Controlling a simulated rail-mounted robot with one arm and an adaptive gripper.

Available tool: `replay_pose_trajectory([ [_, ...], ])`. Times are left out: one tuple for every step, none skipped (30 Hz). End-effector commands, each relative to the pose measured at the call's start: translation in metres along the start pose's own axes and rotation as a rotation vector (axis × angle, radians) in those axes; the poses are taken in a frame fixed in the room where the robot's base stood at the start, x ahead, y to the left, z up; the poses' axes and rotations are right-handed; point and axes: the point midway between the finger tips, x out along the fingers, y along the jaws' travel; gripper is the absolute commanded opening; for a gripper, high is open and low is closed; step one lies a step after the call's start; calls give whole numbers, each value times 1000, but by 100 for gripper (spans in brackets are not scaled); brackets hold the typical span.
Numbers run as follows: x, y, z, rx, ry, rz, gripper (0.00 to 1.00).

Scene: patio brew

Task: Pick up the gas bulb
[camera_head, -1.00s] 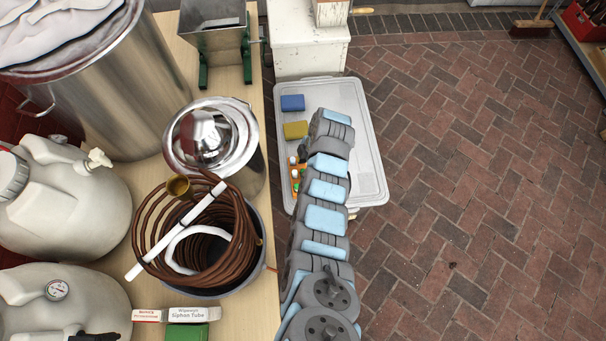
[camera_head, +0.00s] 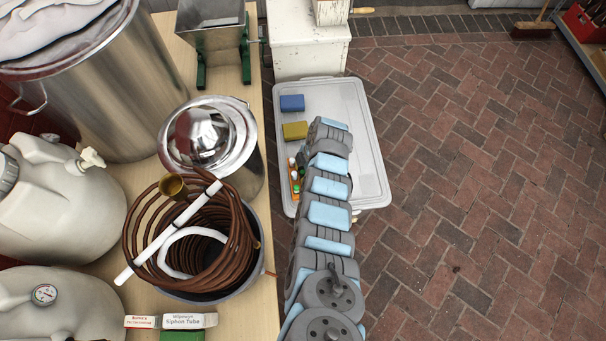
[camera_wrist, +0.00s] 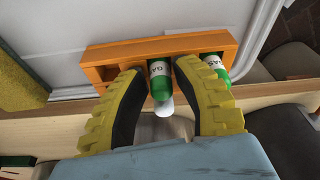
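Two gas bulbs, green and white with "GAS" lettering, stand in an orange holder (camera_wrist: 110,67) in the wrist view. One gas bulb (camera_wrist: 159,82) lies between the fingertips of my gripper (camera_wrist: 158,72). The other gas bulb (camera_wrist: 217,66) is just right of the right finger. My gripper's yellow-padded fingers are spread, with gaps visible beside the middle bulb. In the head view the orange holder (camera_head: 295,184) sits at the left edge of the grey lid, partly hidden by my arm; my fingers cannot be made out there.
The grey lid (camera_head: 367,150) carries a blue block (camera_head: 292,103) and a yellow sponge (camera_head: 295,131). The wooden table (camera_head: 267,305) edge runs close beside the holder. On it stand a brown coil (camera_head: 245,225) and a steel pot (camera_head: 250,165).

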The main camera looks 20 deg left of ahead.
Motion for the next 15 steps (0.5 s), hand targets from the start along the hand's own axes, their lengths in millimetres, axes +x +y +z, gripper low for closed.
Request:
replay_pose_trajectory([
  [0, 0, 0, 0, 0, 0, 12],
  [0, 0, 0, 0, 0, 0, 3],
  [0, 0, 0, 0, 0, -1, 0],
  [0, 0, 0, 0, 0, -1, 0],
  [0, 0, 0, 0, 0, -1, 0],
  [0, 0, 0, 0, 1, -1, 0],
  [0, 0, 0, 0, 1, -1, 0],
  [0, 0, 0, 0, 1, -1, 0],
  [0, 0, 0, 0, 1, -1, 0],
  [0, 0, 0, 0, 1, -1, 0],
  [0, 0, 0, 0, 1, -1, 0],
  [0, 0, 0, 0, 1, -1, 0],
  [1, -1, 0, 0, 1, -2, 0],
  [0, 0, 0, 0, 1, -1, 0],
  [0, -1, 0, 0, 1, -1, 0],
])
